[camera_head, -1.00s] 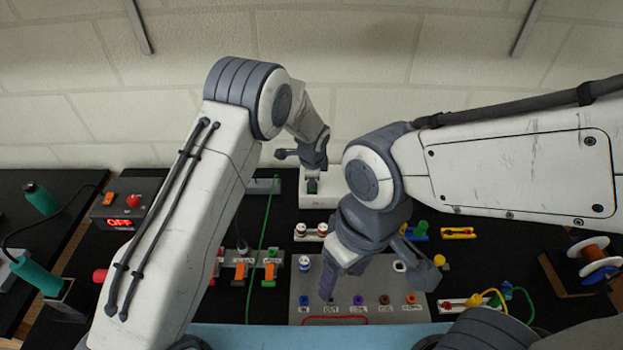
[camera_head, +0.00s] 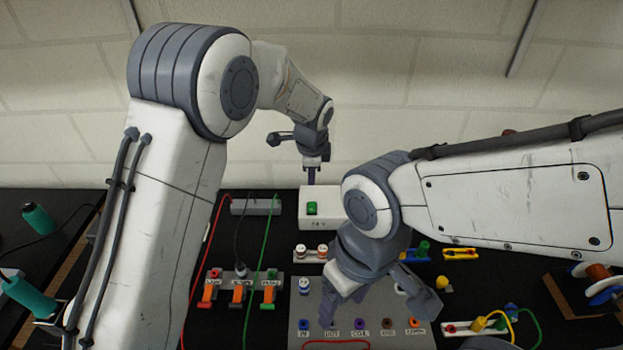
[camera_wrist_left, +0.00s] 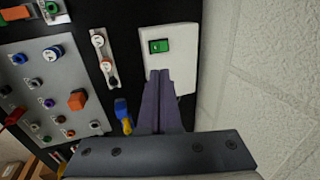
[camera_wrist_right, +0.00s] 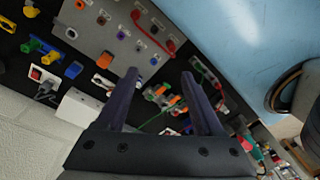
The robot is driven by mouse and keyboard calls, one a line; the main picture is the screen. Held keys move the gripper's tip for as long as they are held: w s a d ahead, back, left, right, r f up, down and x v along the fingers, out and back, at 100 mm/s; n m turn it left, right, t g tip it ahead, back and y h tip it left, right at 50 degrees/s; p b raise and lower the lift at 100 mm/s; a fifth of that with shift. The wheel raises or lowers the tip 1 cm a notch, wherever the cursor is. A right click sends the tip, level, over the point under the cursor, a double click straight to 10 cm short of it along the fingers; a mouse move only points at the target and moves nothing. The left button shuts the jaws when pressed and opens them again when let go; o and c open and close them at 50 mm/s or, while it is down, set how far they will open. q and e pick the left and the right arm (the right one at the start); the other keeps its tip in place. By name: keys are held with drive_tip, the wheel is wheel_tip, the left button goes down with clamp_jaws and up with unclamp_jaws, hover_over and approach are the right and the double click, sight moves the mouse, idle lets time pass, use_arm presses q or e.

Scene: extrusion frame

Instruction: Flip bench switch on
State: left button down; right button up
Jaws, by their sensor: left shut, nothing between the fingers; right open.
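The bench switch is a green rocker (camera_head: 312,208) on a white box (camera_head: 318,224) marked 24 V at the back of the bench. The rocker also shows in the left wrist view (camera_wrist_left: 158,46); I cannot tell which way it is tipped. My left gripper (camera_head: 311,182) is shut and empty, its tips at the far side of the box, apart from the rocker. In the left wrist view its tips (camera_wrist_left: 158,75) overlap the box; contact is unclear. My right gripper (camera_wrist_right: 160,78) is open and empty above the grey socket panel (camera_head: 400,338).
A row of orange lever connectors (camera_head: 238,293) stands left of the panel. Red, black and green cables run near it. A yellow terminal piece (camera_head: 460,254) and a wire spool (camera_head: 597,280) are at the right. The tiled wall (camera_head: 420,90) stands close behind the box.

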use_arm(q)
drive_tip(key=shift+r, duration=0.1)
